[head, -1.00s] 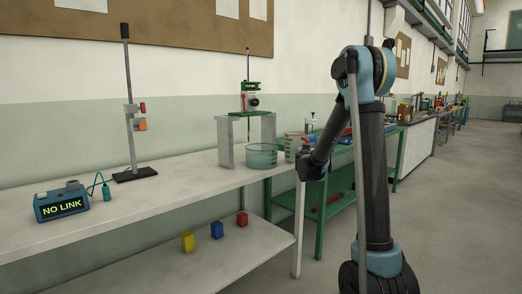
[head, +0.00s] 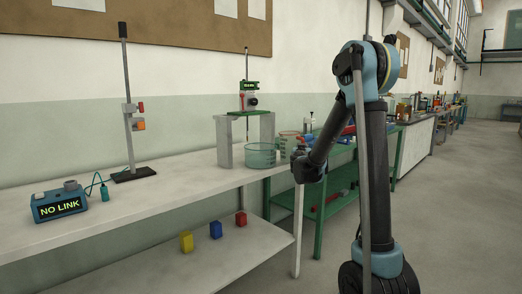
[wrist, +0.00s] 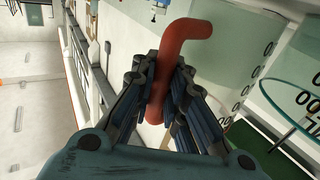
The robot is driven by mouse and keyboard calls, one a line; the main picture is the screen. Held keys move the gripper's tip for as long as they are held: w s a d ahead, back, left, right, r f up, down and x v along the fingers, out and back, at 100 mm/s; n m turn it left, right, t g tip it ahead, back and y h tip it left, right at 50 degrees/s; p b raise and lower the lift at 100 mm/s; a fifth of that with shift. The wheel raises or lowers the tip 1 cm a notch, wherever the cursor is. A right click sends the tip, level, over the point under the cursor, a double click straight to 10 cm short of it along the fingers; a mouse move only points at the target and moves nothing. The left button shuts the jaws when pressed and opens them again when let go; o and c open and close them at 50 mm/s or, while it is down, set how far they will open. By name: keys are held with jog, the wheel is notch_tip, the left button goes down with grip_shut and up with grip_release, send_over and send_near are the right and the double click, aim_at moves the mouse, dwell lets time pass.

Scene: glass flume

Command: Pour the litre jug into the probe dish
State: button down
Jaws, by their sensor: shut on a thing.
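The jug (head: 289,142), clear with a reddish rim, is just right of the dish in the head view. Its red handle (wrist: 178,45) is between the jaws of my gripper (wrist: 163,95) in the wrist view. My gripper is shut on this handle; in the head view the gripper (head: 298,160) is at the bench's right end, partly covering the jug. The probe dish (head: 261,156) is a teal-tinted clear vessel on the bench. A teal rim (wrist: 290,82) shows at the right of the wrist view. I cannot tell the jug's exact tilt or its contents.
A pale stand (head: 224,143) with a green-topped device (head: 249,100) is behind the dish. A clamp post (head: 129,110) and a blue "NO LINK" box (head: 59,203) are farther left. Coloured blocks (head: 216,230) lie on the lower shelf. A green bench (head: 334,185) is at right.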

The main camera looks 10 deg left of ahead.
jog(key=shift+s+a+r+n, duration=0.1)
jog(key=shift+a+r+n, duration=0.15)
jog(key=shift+r+n, duration=0.55)
jog(key=a+r+n+t, duration=0.2)
jog(key=a+r+n, duration=0.1)
jog(key=r+n, duration=0.2)
jog(key=shift+s+a+r+y+p, duration=0.25)
jog(key=shift+s+r+y+p, duration=0.2)
jog(key=shift+r, duration=0.85)
jog(key=shift+a+r+n, duration=0.25)
jog(key=shift+n, duration=0.15)
jog(key=shift+s+a+f+n+t+y+p, duration=0.1)
jog(key=shift+a+f+n+t+y+p, duration=0.15)
jog(key=shift+n, duration=0.25)
jog(key=shift+s+a+f+n+t+y+p, duration=0.1)
jog(key=shift+n+t+p, duration=0.2)
jog(key=shift+n, duration=0.2)
jog(key=shift+a+r+n+t+y, duration=0.25)
jog(key=shift+n+y, duration=0.15)
jog(key=shift+n, duration=0.7)
jog(key=shift+w+r+h+p, duration=0.1)
jog(key=shift+h+p, duration=0.2)
jog(key=shift+h, duration=0.1)
